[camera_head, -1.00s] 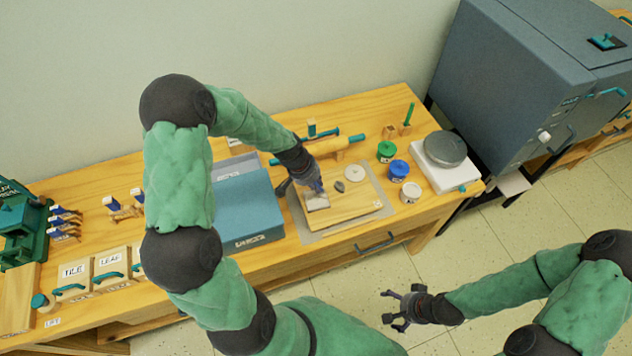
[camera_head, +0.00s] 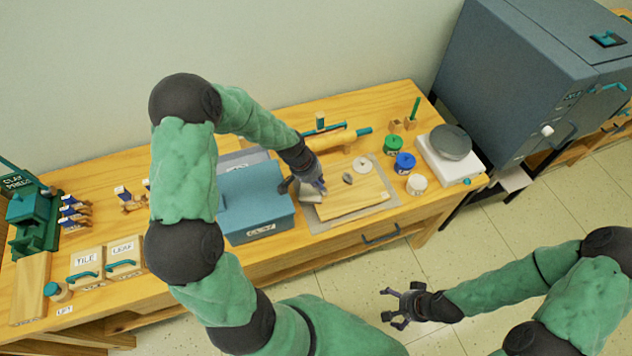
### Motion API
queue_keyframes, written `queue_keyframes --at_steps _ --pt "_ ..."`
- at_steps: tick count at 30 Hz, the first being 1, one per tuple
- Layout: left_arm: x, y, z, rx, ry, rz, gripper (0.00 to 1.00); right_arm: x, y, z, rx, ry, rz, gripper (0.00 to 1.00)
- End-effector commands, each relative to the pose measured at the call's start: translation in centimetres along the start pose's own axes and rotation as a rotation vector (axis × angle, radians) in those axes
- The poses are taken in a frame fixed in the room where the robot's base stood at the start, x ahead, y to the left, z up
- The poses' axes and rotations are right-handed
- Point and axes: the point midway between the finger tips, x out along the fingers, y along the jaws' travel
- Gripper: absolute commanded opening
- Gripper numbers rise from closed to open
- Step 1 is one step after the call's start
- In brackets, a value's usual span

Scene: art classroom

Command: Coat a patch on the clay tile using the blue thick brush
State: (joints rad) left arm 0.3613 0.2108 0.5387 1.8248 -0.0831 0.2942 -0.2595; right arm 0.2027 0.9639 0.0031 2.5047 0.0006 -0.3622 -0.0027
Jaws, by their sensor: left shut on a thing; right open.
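My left gripper (camera_head: 314,183) is shut on a small bluish thing, apparently the blue thick brush, mostly hidden by the fingers. It is low over the left end of the wooden board (camera_head: 368,196). The pale grey clay tile (camera_head: 308,197) lies on that end, right under the gripper and partly covered by it. I cannot tell whether the brush touches the tile. My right gripper (camera_head: 404,304) is open and empty, in front of the table and above the floor.
A blue clay box (camera_head: 255,198) stands close left of the board. A grey lump (camera_head: 347,179) and a pale disc (camera_head: 362,163) lie near the tile. Green (camera_head: 392,145), blue (camera_head: 403,163) and white (camera_head: 416,184) jars stand to the right. A rolling pin (camera_head: 335,142) is behind.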

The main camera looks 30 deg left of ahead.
Motion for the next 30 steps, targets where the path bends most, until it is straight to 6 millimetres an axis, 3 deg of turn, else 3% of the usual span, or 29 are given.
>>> queue_keyframes --at_steps 1,4,19,30 --pt "-1.9 0.3 -0.9 0.004 0.013 -0.003 0.00 -0.7 -0.2 -0.1 0.000 0.003 0.000 0.95" --pt "-4.0 0.9 -1.6 0.004 0.013 -0.003 0.00 -1.2 -0.4 -0.1 0.000 0.003 0.000 0.95" --pt "-7.6 2.0 -3.4 0.003 0.007 -0.002 0.00 -3.9 -1.4 0.0 0.000 0.003 0.000 0.95" --pt "-7.9 2.1 -3.6 0.003 0.007 -0.002 0.00 -4.0 -1.4 0.0 0.000 0.002 0.000 0.95"
